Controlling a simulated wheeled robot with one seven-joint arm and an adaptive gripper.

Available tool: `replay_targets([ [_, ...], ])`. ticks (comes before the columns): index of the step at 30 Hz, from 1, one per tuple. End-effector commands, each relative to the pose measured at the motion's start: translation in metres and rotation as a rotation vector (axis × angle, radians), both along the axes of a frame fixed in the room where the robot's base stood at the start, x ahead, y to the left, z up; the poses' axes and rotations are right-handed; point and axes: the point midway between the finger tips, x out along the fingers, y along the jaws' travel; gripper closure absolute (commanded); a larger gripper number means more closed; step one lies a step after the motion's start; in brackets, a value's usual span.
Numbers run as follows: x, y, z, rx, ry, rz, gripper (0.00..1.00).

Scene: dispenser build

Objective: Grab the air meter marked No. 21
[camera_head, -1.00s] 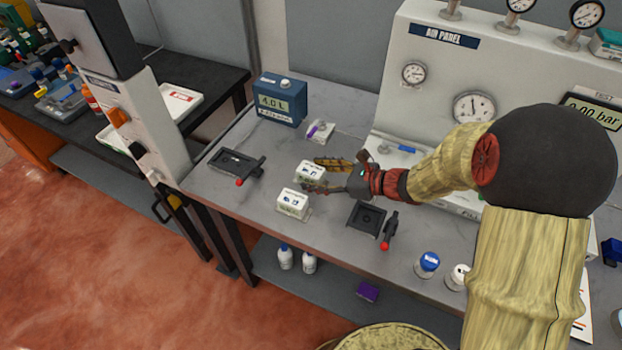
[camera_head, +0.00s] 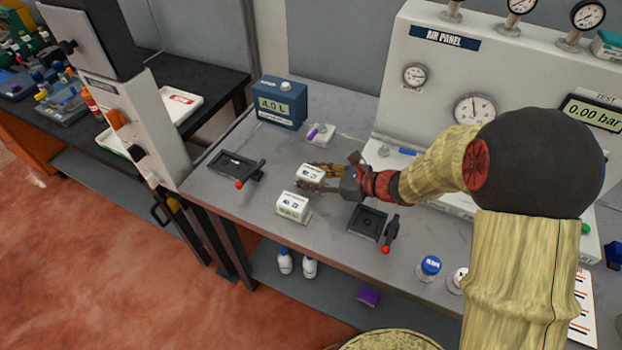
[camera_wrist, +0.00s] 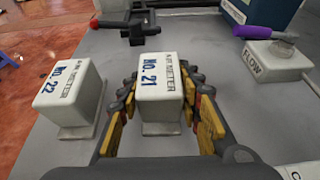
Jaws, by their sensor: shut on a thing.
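The white air meter marked No. 21 (camera_wrist: 161,84) stands upright between my gripper's fingers in the wrist view. In the head view it is the farther of two white boxes (camera_head: 309,173). My gripper (camera_head: 318,179) is shut on it, with a yellow-padded finger on each side; the gripper also shows in the wrist view (camera_wrist: 164,120). Below the meter is a small grey stand (camera_wrist: 160,128). The air meter marked No. 22 (camera_wrist: 70,92) stands to the left, apart from my gripper; in the head view it is nearer the table's front (camera_head: 293,205).
A FLOW block with a purple lever (camera_wrist: 275,60) stands to the right in the wrist view. Black fixtures with red-knobbed levers (camera_head: 235,164) (camera_head: 368,222) sit on the table. A blue 4.0 L unit (camera_head: 279,102) stands behind. The air panel (camera_head: 440,70) rises at the back right.

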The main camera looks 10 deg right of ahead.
Motion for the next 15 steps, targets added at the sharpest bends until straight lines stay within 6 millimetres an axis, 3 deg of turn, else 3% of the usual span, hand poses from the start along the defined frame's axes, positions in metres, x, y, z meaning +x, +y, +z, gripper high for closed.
replay_targets([
  [12,0.0000,0.0000,-0.0001,0.000,0.000,0.000,0.99],
  [15,0.0002,0.0000,0.0006,0.001,-0.001,0.000,1.00],
])
